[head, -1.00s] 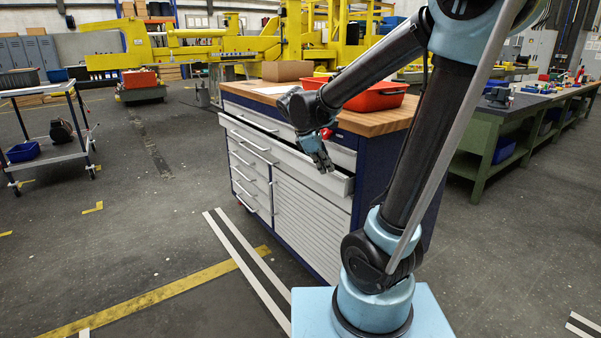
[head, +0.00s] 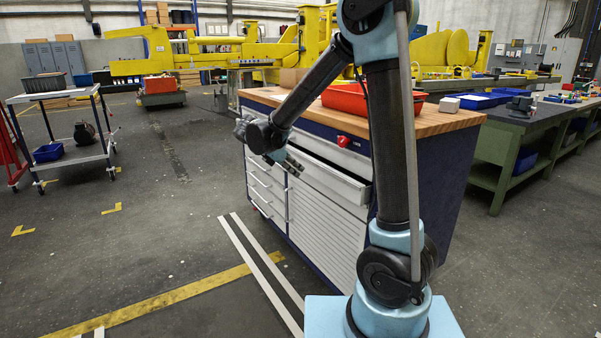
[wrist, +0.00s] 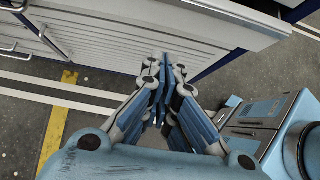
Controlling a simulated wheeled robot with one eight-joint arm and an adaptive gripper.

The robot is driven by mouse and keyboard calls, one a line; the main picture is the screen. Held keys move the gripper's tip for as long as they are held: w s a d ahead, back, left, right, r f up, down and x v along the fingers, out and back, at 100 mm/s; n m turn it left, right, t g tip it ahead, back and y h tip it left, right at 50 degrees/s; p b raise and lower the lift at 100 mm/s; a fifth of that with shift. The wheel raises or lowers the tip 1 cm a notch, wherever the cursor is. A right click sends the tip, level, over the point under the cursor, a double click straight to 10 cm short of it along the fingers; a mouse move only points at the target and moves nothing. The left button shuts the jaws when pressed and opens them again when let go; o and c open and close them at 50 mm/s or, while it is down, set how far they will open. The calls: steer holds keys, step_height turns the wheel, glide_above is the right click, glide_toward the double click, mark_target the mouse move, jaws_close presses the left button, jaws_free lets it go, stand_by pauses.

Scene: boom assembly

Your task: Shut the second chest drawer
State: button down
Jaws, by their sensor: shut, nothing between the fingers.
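The chest is a dark blue cabinet with a wooden top and pale drawer fronts. Its second drawer, the wide one below the top drawer, stands pulled out, and its pale front (head: 338,184) shows in the head view. Part of its dark inside shows behind the front. My gripper (head: 294,165) is in front of the drawer's left part, and my wrist and forearm hide that end. In the wrist view my gripper (wrist: 168,66) has its fingers together and empty, with the pale drawer front (wrist: 245,20) above. I cannot tell whether they touch.
A red tray (head: 375,98) and a cardboard box (head: 291,77) stand on the wooden top (head: 440,120). Smaller drawers (head: 265,190) and a slatted shutter (head: 325,225) lie below. A green workbench (head: 500,165) stands right.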

mark_target(325, 171)
steer(key=shift+w+d+f, duration=0.9)
steer(key=shift+d+f, duration=0.05)
steer(key=shift+d, duration=0.4)
steer(key=shift+w+d+f, duration=0.9)
steer(key=shift+d+f, duration=0.05)
steer(key=shift+d, duration=0.35)
steer(key=shift+w+d+f, duration=0.9)
steer(key=shift+d+f, duration=0.05)
steer(key=shift+d, duration=0.4)
steer(key=shift+w+d+r, duration=0.1)
steer(key=shift+w+d, duration=0.4)
steer(key=shift+d, duration=0.25)
steer(key=shift+w+d+f, duration=0.1)
steer(key=shift+w+d, duration=0.4)
steer(key=shift+d, duration=0.25)
steer(key=shift+w+d+r, duration=0.1)
steer(key=shift+w+d, duration=0.4)
steer(key=shift+d, duration=0.25)
